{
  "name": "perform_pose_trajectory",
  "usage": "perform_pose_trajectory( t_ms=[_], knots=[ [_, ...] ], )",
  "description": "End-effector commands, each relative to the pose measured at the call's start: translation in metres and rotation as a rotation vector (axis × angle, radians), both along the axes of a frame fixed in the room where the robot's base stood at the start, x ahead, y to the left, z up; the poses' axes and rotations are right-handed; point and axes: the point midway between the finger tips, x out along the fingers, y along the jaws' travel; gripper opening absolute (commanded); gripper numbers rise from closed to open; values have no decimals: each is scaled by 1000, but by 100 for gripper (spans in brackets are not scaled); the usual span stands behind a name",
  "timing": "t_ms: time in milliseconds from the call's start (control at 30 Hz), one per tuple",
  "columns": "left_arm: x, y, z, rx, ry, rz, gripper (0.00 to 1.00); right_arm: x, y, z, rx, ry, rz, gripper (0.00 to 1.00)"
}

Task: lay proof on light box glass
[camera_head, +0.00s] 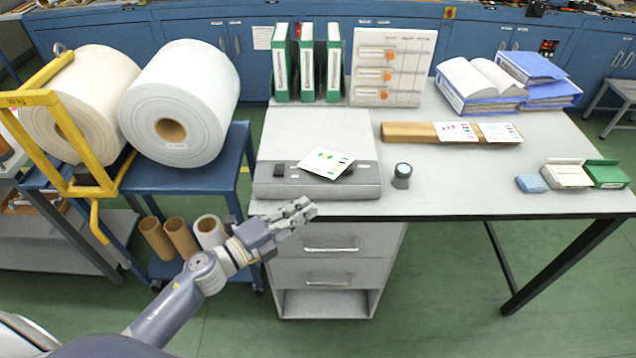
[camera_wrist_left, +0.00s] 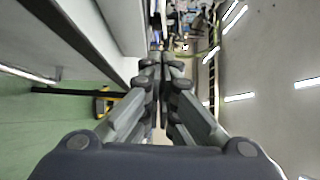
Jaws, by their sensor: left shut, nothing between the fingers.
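The light box (camera_head: 290,185) is a low grey box with a pale top at the left end of the table. A white proof (camera_head: 327,163) with coloured patches rests at an angle on the front part of its top. I cannot tell whether it lies fully flat. My left gripper (camera_head: 308,208) is shut and empty, in front of the box's front edge and apart from the proof. Its closed fingers also fill the middle of the left wrist view (camera_wrist_left: 161,72), where no proof shows. My right gripper is in neither view.
Two more printed sheets (camera_head: 457,132) lie on a wooden strip (camera_head: 405,132). A small dark round pot (camera_head: 402,175) stands right of the box. Green binders (camera_head: 307,62) stand behind it. White rolls (camera_head: 180,105) sit on a blue cart at left.

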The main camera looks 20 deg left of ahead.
Motion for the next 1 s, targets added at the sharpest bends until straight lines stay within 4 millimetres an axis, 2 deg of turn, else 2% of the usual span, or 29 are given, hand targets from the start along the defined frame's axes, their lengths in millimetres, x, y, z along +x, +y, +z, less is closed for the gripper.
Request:
perform_pose_trajectory(
  t_ms=[200,433,700,1000],
  knots=[
    [36,-24,4,-3,-1,0,0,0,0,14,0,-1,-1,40],
    [64,-18,1,-1,1,1,0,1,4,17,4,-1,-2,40],
    [74,-15,0,-2,1,0,0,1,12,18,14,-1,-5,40],
    [76,-15,0,-1,1,0,0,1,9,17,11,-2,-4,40]
  ],
)
